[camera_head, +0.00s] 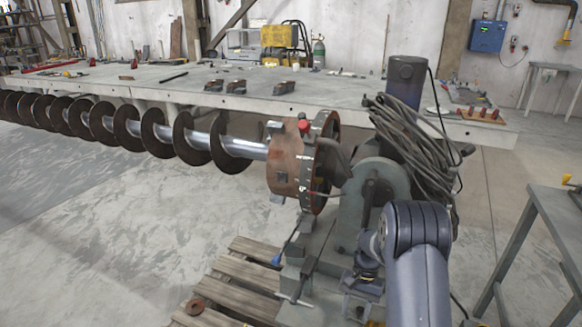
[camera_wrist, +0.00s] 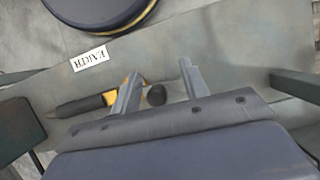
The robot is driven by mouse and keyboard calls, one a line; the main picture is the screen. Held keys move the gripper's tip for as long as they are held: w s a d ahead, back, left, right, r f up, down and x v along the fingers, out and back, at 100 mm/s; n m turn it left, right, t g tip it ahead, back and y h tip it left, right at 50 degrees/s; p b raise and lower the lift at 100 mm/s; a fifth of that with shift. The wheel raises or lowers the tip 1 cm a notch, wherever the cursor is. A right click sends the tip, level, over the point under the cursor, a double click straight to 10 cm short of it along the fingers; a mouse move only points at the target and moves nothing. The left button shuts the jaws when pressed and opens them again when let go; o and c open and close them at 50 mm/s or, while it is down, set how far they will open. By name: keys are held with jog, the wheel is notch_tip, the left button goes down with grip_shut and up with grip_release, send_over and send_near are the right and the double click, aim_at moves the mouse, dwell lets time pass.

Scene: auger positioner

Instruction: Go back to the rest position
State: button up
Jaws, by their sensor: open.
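My gripper (camera_wrist: 160,88) shows in the wrist view with its two grey fingers spread apart and nothing held between them. Beyond the fingers is a flat grey-green surface (camera_wrist: 230,62). A tool with a dark handle (camera_wrist: 82,106) and a yellow part (camera_wrist: 113,97) lies on it, partly hidden by the left finger. A short dark round piece (camera_wrist: 156,95) shows between the fingers, seemingly beyond them. In the head view my arm reaches up from the lower right edge; I cannot make out the fingertips there.
The auger (camera_head: 205,142) runs left from a brown chuck (camera_head: 290,165) on the positioner (camera_head: 372,185), which carries coiled cables (camera_head: 398,125). A long workbench (camera_head: 200,85) stands behind. A side table (camera_head: 560,225) is at right, a pallet (camera_head: 232,290) below. A white label (camera_wrist: 90,58) lies on the wrist-view surface.

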jog(key=m, duration=0.1)
jog(key=m+y, duration=0.1)
jog(key=m, duration=0.1)
jog(key=a+m+t, duration=0.1)
jog(key=shift+s+m+y, duration=0.25)
jog(key=shift+m+y, duration=0.05)
jog(key=m, duration=0.1)
jog(key=a+m+t, duration=0.1)
jog(key=m, duration=0.1)
jog(key=shift+y, duration=0.4)
jog(key=shift+w+r+m+p, duration=0.2)
jog(key=shift+m+p, duration=0.1)
jog(key=shift+m, duration=0.2)
jog(key=shift+v, duration=1.65)
jog(key=shift+s, duration=0.15)
